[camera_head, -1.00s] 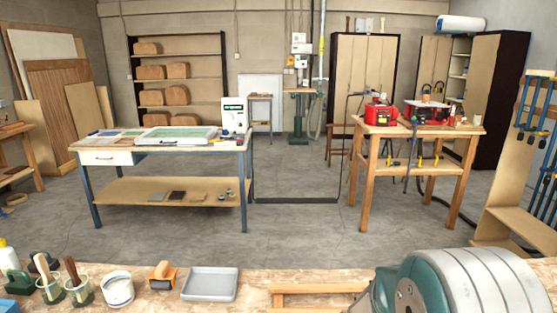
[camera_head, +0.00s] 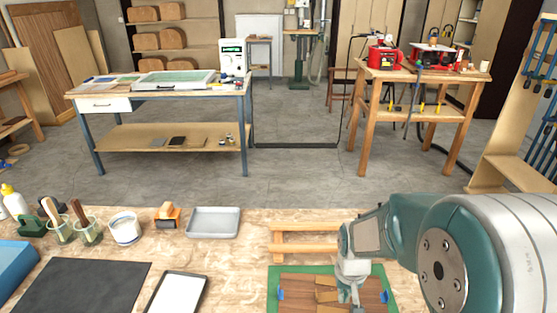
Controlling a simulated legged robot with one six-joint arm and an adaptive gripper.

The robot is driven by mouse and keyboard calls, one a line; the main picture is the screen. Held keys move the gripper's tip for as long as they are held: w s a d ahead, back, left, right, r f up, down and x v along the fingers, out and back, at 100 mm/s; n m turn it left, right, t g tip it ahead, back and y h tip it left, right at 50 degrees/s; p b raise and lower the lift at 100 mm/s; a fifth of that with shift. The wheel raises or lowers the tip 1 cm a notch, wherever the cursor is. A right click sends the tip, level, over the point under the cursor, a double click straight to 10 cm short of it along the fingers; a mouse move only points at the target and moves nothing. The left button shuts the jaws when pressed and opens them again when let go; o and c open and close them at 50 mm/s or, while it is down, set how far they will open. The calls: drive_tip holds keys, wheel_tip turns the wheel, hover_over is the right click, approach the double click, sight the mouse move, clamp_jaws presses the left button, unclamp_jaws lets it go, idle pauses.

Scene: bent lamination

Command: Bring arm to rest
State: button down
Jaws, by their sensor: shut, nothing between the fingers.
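My arm reaches in from the right over the near workbench (camera_head: 235,262). Its end bends down to my gripper (camera_head: 355,297), which is shut and empty. The gripper is above a green-edged board (camera_head: 274,292) carrying brown wood pieces (camera_head: 322,288) and bits of blue tape. The fingertips are small and near the lower frame edge, so I cannot tell whether they touch the wood.
A wooden frame (camera_head: 300,252) lies just behind the board. A grey tray (camera_head: 213,222), an orange-handled tool (camera_head: 167,214), a white tub (camera_head: 125,228) and brush cups stand to the left.

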drive_tip(key=shift+r, duration=0.5)
drive_tip(key=shift+r, duration=0.15)
drive_tip(key=s+r+t, duration=0.5)
drive_tip(key=s+r, duration=0.9)
drive_tip(key=r, duration=0.4)
drive_tip(key=shift+r+t, duration=0.2)
drive_tip(key=shift+t, duration=0.1)
idle(0.6)
